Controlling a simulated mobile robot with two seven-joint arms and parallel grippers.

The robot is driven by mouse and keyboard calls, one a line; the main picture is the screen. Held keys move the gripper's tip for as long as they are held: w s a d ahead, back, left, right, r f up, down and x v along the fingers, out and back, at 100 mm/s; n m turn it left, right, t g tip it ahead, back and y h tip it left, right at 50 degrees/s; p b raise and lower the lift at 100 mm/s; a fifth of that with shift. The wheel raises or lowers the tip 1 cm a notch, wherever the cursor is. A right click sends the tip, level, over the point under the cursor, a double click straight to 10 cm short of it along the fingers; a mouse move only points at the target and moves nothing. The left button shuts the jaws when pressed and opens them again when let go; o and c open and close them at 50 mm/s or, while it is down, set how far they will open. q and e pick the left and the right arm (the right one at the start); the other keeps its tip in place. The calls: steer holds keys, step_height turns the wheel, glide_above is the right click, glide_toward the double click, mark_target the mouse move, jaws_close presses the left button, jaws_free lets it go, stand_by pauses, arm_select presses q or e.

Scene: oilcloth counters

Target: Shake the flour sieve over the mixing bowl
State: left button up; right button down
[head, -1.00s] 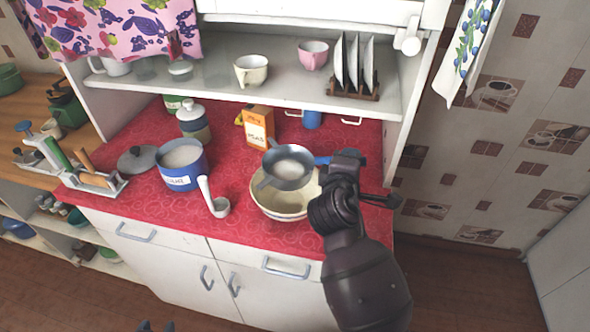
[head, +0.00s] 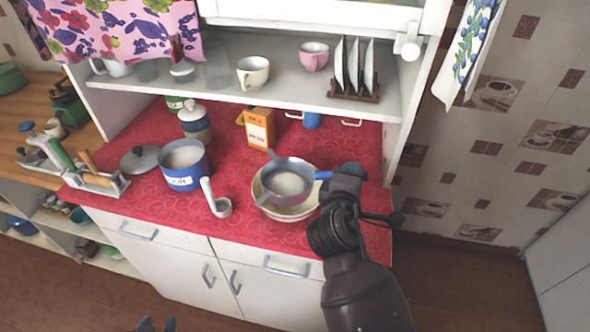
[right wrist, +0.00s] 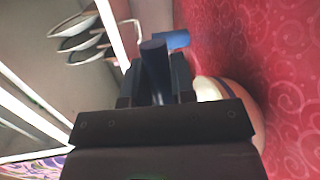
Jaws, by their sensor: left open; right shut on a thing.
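The flour sieve (head: 289,185) is a grey metal strainer with a blue handle (head: 323,174) and pale flour in it. It is over the cream mixing bowl (head: 294,215) on the red counter and hides most of the bowl's inside. My right gripper (head: 340,177) is shut on the handle, to the right of the bowl. In the right wrist view the dark blue handle (right wrist: 155,68) stands between the fingers, and part of the bowl (right wrist: 212,90) shows behind them. Only the tips of my left gripper (head: 156,325) show at the bottom edge, away from the counter.
A blue flour pot (head: 182,178) stands left of the bowl, with a white-handled ladle (head: 213,199) between them. The shelf (head: 300,92) with cups and a plate rack overhangs the counter's back.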

steer(key=w, duration=0.3)
steer(key=w+d, duration=0.1)
steer(key=w, duration=0.1)
steer(key=shift+w, duration=0.3)
steer(key=s, duration=0.3)
steer(key=s+a, duration=0.1)
steer(key=s, duration=0.1)
steer(key=shift+s, duration=0.3)
steer(key=shift+w, duration=0.15)
